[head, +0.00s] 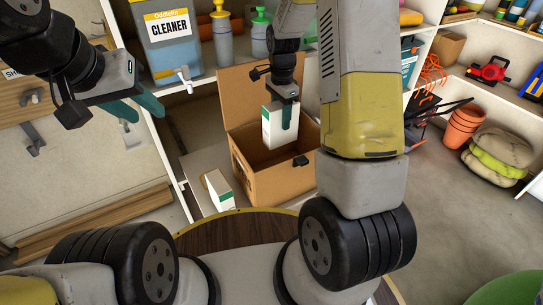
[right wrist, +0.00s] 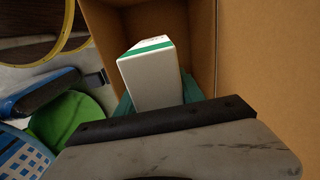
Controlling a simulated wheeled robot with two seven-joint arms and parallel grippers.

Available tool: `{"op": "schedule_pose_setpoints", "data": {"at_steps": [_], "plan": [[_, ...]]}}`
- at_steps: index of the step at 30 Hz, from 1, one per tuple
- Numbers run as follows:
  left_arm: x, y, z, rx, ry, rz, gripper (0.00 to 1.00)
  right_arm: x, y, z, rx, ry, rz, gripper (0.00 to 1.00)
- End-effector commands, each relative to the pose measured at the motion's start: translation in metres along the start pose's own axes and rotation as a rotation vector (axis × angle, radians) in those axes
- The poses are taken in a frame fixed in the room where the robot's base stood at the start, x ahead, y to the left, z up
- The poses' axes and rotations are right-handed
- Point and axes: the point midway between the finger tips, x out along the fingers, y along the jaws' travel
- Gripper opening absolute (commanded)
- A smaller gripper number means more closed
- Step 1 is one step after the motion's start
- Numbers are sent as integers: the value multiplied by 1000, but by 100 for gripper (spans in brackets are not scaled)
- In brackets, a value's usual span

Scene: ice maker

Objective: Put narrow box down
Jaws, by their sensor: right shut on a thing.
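The narrow box (head: 271,124) is white with a green stripe at its end. My right gripper (head: 286,120) is shut on it and holds it roughly upright at the mouth of an open cardboard box (head: 276,188). In the right wrist view the narrow box (right wrist: 155,78) stands out from between the teal fingers, with the brown cardboard wall (right wrist: 252,60) beside it. I cannot tell whether its lower end touches anything. My left gripper (head: 135,112) is open and empty at the upper left, well away from the boxes.
A second white and green box (head: 217,190) stands left of the cardboard box. The cardboard flap (head: 241,94) is raised at the back. A round wooden top (head: 232,233) lies in front.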

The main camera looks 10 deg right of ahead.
Motion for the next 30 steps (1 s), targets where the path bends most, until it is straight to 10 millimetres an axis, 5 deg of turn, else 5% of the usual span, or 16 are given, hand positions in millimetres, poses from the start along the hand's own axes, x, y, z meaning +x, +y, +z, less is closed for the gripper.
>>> {"op": "schedule_pose_setpoints", "data": {"at_steps": [21,30], "plan": [[0,0,0,0,0,0,36,141,0,0,1,-1,0,0],[0,0,0,0,0,0,36,168,0,0,2,-1,-1,0]]}}
